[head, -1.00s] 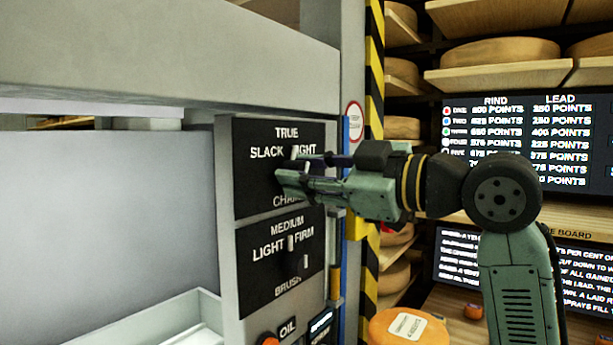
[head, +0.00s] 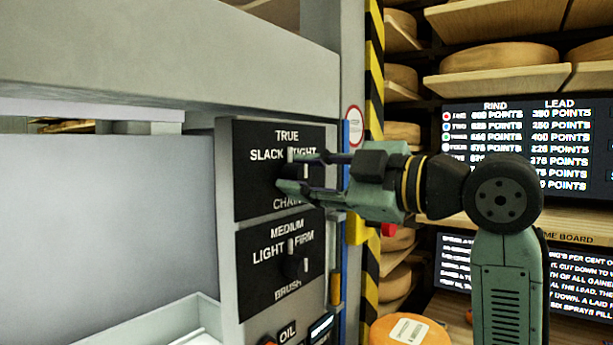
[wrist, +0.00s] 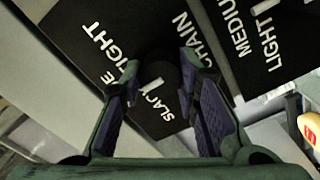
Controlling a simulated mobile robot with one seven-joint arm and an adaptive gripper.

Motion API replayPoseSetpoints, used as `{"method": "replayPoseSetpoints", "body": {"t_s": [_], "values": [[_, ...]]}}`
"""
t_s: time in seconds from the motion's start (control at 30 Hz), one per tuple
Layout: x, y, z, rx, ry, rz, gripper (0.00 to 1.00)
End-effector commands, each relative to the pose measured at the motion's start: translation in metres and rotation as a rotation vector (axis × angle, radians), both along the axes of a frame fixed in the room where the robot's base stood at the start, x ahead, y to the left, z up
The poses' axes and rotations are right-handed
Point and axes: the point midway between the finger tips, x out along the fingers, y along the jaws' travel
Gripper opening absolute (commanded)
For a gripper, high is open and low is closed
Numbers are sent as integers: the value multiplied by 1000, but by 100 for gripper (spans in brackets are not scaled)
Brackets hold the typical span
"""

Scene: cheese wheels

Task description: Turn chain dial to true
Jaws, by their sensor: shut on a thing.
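The chain dial (head: 292,171) is a dark knob with a white pointer mark on the upper black panel, which is lettered TRUE at the top, SLACK left, TIGHT right and CHAIN below. My gripper (head: 290,173) reaches in from the right with one finger above the knob and one below. In the wrist view the chain dial (wrist: 161,72) sits between the tips of my gripper (wrist: 158,80), which is shut on it. Its white pointer stands about upright in the head view, toward TRUE. The fingers hide part of the knob and the TIGHT lettering.
The brush dial (head: 295,266) sits on the panel just below, lettered LIGHT, MEDIUM and FIRM. A striped post (head: 375,110) and cheese shelves stand to the right. An orange cheese wheel (head: 385,332) is low in front. A grey beam (head: 170,55) crosses above.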

Motion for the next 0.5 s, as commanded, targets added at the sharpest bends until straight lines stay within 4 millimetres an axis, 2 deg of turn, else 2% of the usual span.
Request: {"method": "replayPoseSetpoints", "body": {"t_s": [0.1,0.13,0.4,0.5], "values": [[-1,1,-1,-2,2,3,1],[-1,1,-1,-2,2,3,30],[-1,1,-1,-4,3,4,48],[-1,1,-2,-4,3,5,50]]}}
